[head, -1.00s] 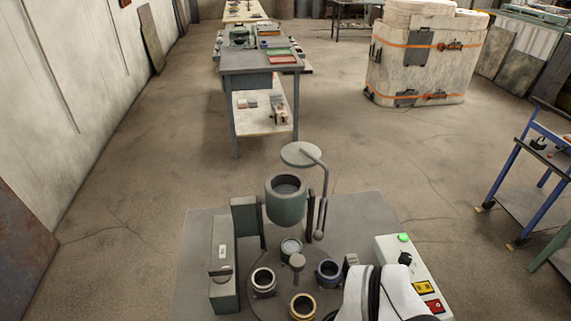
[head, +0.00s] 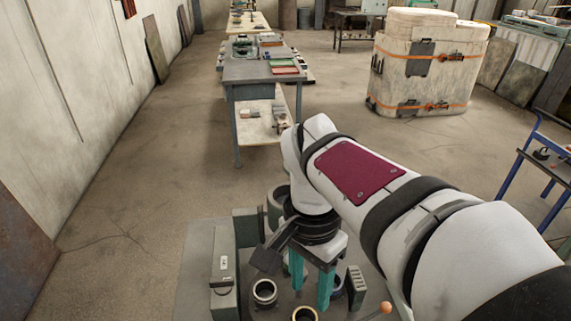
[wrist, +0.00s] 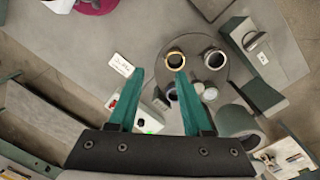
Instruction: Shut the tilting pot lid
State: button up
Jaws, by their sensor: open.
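The dark green pot (head: 273,208) stands at the back of the workstation in the head view, mostly hidden behind my arm. In the wrist view the pot (wrist: 237,121) is at the right, partly cut off by my gripper's body.
Several small ringed cups stand on the round plate (wrist: 192,113), including a yellow-rimmed cup (wrist: 175,60) and a grey cup (wrist: 214,58). A grey-green box (head: 223,265) stands to the left. A ribbed block (head: 355,281) is close to the gripper's right.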

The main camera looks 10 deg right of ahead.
jog(key=w+m, duration=0.2)
jog(key=w, duration=0.2)
jog(key=w+a+m+h, duration=0.1)
jog(key=w+m, duration=0.1)
jog(key=w, duration=0.3)
jog(key=w+m+h, duration=0.1)
jog(key=w, duration=0.3)
jog(key=shift+w+a+m, duration=0.2)
jog(key=shift+m, duration=0.2)
jog(key=c, duration=0.5)
jog(key=w+m, duration=0.1)
jog(key=w, duration=0.1)
jog(key=w+a+f+m, duration=0.1)
jog(key=w, duration=0.1)
jog(key=w+f+m+h, duration=0.1)
jog(key=w+m, duration=0.1)
jog(key=shift+w+a+f, duration=0.1)
jog(key=shift+w+a, duration=0.1)
jog(key=shift+a, duration=0.1)
grip_shut()
jog(key=d+f, duration=0.2)
jog(key=f, duration=0.1)
jog(key=d+f, duration=0.2)
jog(key=f, duration=0.1)
jog(key=s+d+f, duration=0.1)
jog(key=d+f, duration=0.1)
jog(key=f, duration=0.2)
jog(key=shift+s, duration=0.1)
jog(key=shift+d, duration=0.35)
